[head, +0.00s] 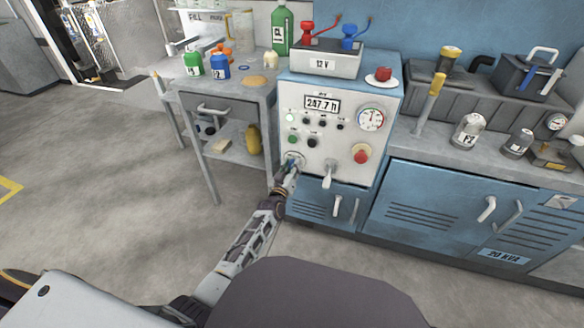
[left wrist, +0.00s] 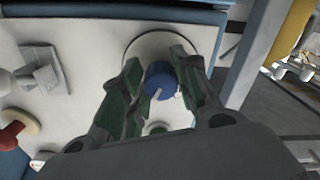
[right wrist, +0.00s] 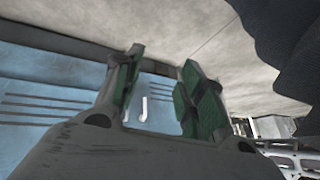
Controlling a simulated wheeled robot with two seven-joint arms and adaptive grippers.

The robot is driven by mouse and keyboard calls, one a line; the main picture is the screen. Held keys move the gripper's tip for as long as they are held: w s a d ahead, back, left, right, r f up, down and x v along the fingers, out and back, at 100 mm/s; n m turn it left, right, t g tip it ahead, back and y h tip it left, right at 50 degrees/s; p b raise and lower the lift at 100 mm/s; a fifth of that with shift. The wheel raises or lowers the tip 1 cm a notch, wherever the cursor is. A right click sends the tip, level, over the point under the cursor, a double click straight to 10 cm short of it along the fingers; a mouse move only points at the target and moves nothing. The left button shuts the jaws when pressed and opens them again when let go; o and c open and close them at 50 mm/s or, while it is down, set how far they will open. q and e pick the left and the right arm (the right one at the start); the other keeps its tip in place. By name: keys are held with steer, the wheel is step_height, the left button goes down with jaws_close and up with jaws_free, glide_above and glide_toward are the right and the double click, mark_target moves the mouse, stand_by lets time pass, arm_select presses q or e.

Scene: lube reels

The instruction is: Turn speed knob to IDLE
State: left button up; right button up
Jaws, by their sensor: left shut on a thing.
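The speed knob (left wrist: 161,80) is a blue round knob with a pale pointer line, set on a round plate on the white control panel. My left gripper (left wrist: 160,85) has its two green-padded fingers on either side of the knob, shut on it. In the head view the left gripper (head: 290,166) is at the panel's lower left and covers most of the knob. The scale marks around the knob cannot be read. My right gripper (right wrist: 160,85) is open and empty, with blue louvred cabinet doors beyond it; it is not visible in the head view.
The panel carries an hour display (head: 322,104), a round gauge (head: 370,119), a red button (head: 361,156) and a grey lever (head: 330,172). A grey bench (head: 216,84) with bottles stands left. Floor on the left is clear.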

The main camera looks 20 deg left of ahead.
arm_select(q)
steer(key=n, duration=0.3)
steer(key=shift+n+p, duration=0.3)
steer(key=shift+n, duration=1)
steer(key=n, duration=0.2)
steer(key=shift+n, duration=0.4)
steer(key=shift+n+b, duration=0.35)
steer(key=shift+n, duration=0.75)
steer(key=shift+d, duration=0.1)
arm_select(e)
steer(key=shift+s+f, duration=0.2)
steer(key=shift+s, duration=0.1)
arm_select(q)
steer(key=shift+n, duration=0.3)
arm_select(e)
steer(key=shift+w+r, duration=0.2)
steer(key=shift+w, duration=0.1)
arm_select(q)
steer(key=o, duration=1)
steer(key=shift+r, duration=0.1)
arm_select(e)
steer(key=shift+w+r, duration=0.1)
steer(key=shift+w, duration=0.1)
steer(key=shift+d, duration=0.1)
